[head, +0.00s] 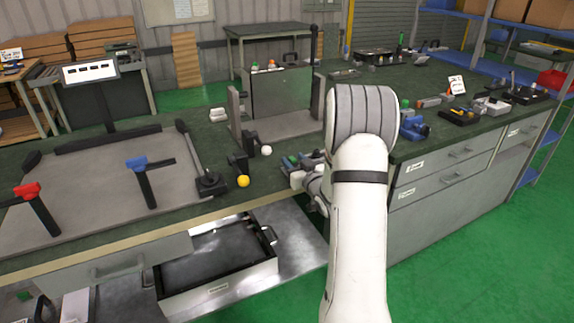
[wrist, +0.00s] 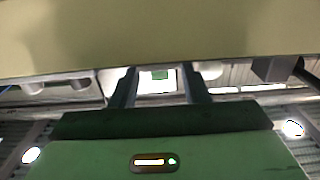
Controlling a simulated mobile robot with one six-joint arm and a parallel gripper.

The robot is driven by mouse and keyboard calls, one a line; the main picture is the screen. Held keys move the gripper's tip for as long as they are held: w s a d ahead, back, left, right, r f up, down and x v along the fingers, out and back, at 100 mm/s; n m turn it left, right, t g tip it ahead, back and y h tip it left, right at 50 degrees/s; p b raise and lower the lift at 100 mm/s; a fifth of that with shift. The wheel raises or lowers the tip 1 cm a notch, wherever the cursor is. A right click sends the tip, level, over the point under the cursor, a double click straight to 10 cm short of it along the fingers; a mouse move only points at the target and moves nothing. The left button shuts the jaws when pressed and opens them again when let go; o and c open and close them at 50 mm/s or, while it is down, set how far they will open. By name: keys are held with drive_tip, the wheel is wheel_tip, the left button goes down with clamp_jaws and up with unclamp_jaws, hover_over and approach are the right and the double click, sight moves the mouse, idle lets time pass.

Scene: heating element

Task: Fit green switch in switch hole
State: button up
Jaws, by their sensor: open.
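My gripper (wrist: 158,88) is open in the wrist view, with its two dark fingers apart. A small bright patch with a green spot shows between the fingers, too blurred to name. In the head view my gripper is mostly hidden behind my white arm, low by the bench's front edge. I cannot make out the switch hole in either view.
A yellow ball (head: 243,181) and a white ball (head: 266,150) are on the green bench. A grey board (head: 95,200) with red and blue handled tools lies left. An open drawer (head: 215,290) with a black tray juts out below. A beige surface (wrist: 160,35) fills the upper wrist view.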

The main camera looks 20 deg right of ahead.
drive_tip(key=shift+c, duration=0.2)
clamp_jaws()
idle(0.3)
